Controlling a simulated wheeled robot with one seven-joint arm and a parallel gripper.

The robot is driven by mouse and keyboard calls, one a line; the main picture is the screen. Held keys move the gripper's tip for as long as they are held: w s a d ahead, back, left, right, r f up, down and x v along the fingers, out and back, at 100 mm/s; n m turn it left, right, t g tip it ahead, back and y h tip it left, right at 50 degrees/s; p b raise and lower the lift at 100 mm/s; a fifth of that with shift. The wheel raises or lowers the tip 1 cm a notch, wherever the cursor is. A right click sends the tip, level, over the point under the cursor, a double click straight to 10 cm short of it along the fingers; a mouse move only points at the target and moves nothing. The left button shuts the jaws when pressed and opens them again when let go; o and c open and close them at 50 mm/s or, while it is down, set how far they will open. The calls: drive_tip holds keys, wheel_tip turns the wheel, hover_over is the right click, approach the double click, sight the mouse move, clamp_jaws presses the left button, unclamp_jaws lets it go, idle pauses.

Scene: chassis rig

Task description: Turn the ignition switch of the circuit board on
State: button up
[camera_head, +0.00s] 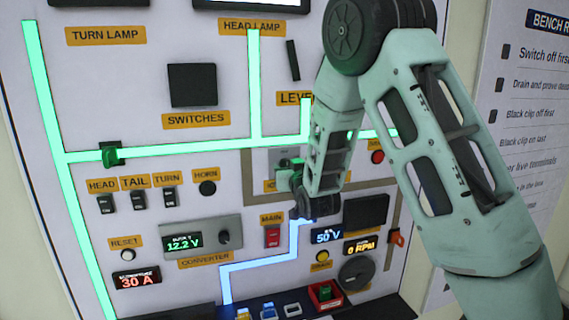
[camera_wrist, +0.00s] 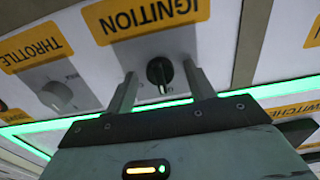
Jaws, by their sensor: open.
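The ignition switch (camera_wrist: 160,74) is a black round knob with a pale mark, on a grey plate under the upside-down yellow IGNITION label (camera_wrist: 145,17) in the wrist view. My gripper (camera_wrist: 160,72) is open, with one finger on each side of the knob. Small gaps show between the fingers and the knob. In the head view, my arm reaches to the ignition plate (camera_head: 285,153) at the middle of the circuit board (camera_head: 210,130). There my wrist and gripper cover most of the switch and its label.
A THROTTLE knob (camera_wrist: 57,96) sits beside the ignition switch in the wrist view. Glowing green lines (camera_head: 180,148) and a blue line (camera_head: 258,264) run across the board. A red MAIN switch (camera_head: 272,237) is below. A bench-rules sign (camera_head: 525,110) hangs at right.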

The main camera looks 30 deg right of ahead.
drive_tip(key=c, duration=1)
drive_tip(key=shift+f+m+b, duration=0.1)
drive_tip(key=shift+m+b, duration=0.2)
drive_tip(key=shift+b, duration=0.45)
drive_tip(key=m+b, duration=1.1)
drive_tip(key=b, duration=0.8)
drive_tip(key=shift+m+b, duration=0.3)
drive_tip(key=shift+b, duration=0.15)
